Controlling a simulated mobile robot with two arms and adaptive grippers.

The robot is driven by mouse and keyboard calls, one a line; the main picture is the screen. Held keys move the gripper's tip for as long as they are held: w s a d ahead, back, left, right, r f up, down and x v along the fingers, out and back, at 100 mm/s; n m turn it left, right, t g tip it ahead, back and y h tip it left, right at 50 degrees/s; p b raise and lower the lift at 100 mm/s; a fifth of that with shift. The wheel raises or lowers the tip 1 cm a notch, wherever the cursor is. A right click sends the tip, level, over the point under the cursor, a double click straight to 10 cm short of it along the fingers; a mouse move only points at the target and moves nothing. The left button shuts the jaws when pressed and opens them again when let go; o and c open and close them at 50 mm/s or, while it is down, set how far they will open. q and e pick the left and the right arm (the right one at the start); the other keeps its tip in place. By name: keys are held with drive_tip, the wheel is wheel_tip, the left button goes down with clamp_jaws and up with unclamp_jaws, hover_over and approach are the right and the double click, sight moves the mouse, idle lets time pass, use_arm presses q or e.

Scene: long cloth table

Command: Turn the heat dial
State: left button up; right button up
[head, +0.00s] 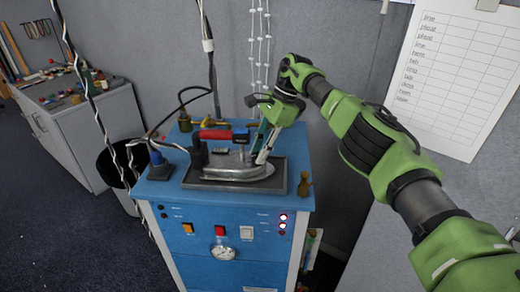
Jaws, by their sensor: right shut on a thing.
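A metal iron (235,174) with a red handle (215,134) rests on a dark tray (195,184) on top of a blue cabinet (188,214). My right gripper (262,156) reaches down from the upper right to the iron's top, at its right part. Its fingers are shut on a small part there, which seems to be the heat dial. The fingers hide most of that part, so its setting cannot be read. My left gripper is not in view.
The cabinet front has a round gauge (222,251), switches and lit red lamps. A small brown bottle (304,184) stands right of the tray. Cables hang at the left. A grey workbench (80,137) with small items and a black bin (117,165) stand further left.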

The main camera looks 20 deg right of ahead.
idle(0.6)
drive_tip(key=o, duration=1.1)
drive_tip(key=shift+f, duration=0.1)
